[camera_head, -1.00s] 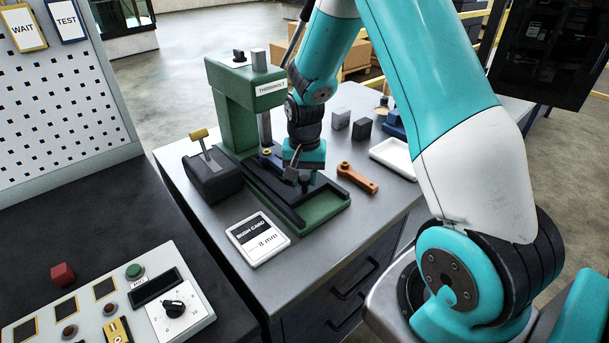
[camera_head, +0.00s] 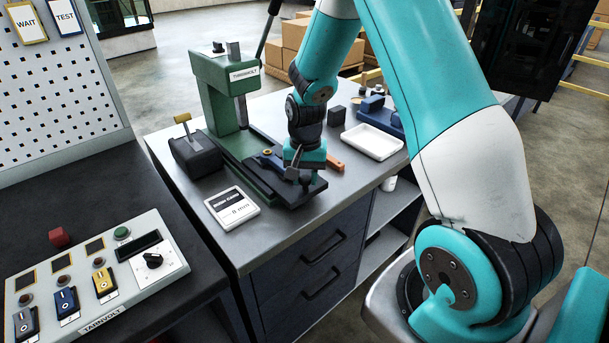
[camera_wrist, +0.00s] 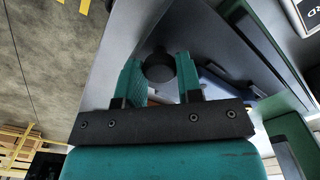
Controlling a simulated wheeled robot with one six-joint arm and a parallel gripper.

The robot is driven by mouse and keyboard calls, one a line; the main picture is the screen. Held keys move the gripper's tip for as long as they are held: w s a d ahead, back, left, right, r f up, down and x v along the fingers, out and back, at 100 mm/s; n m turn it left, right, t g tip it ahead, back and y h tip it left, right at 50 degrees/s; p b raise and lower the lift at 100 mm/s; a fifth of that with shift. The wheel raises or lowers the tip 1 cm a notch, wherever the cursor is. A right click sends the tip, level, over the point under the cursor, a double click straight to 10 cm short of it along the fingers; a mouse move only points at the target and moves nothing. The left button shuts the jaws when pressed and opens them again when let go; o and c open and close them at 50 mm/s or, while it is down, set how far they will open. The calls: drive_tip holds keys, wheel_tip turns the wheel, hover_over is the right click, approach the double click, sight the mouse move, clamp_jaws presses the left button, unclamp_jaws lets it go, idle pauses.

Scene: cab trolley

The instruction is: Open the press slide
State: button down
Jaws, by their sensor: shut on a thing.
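The green press (camera_head: 217,95) stands on the grey cabinet top. Its dark slide (camera_head: 312,191) sticks out toward the front right, covering the front end of the green base. A blue part with a brass ring (camera_head: 268,154) lies on the slide. My gripper (camera_head: 300,178) is low over the slide's outer end. In the wrist view, my gripper's two teal fingers (camera_wrist: 158,75) stand either side of a dark round knob (camera_wrist: 158,64) and are shut on it. My wrist hides part of the slide in the head view.
An orange handle (camera_head: 336,164) lies close right of my gripper. A white tray (camera_head: 372,142) stands further right. A control panel (camera_head: 95,280) is at lower left.

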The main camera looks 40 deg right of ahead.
drive_tip(key=c, duration=0.8)
unclamp_jaws()
drive_tip(key=shift+r, duration=0.1)
wheel_tip(320, 180, up, 17)
drive_tip(key=shift+r+b, duration=0.2)
drive_tip(key=shift+b, duration=0.6)
drive_tip(key=shift+a, duration=0.1)
drive_tip(key=s+a+n+y, duration=0.1)
drive_tip(key=s+a+n, duration=0.4)
drive_tip(key=s+a, duration=0.2)
drive_tip(key=s+a+r+n+y, duration=0.1)
drive_tip(key=s+a+n, duration=0.4)
drive_tip(key=s+a, duration=0.3)
drive_tip(key=s+a+r+n+y, duration=0.1)
drive_tip(key=s+a+n+y, duration=0.1)
drive_tip(key=s+a+n, duration=0.3)
drive_tip(key=shift+s+a+n, duration=0.4)
drive_tip(key=shift+s+a, duration=0.85)
drive_tip(key=shift+a, duration=0.1)
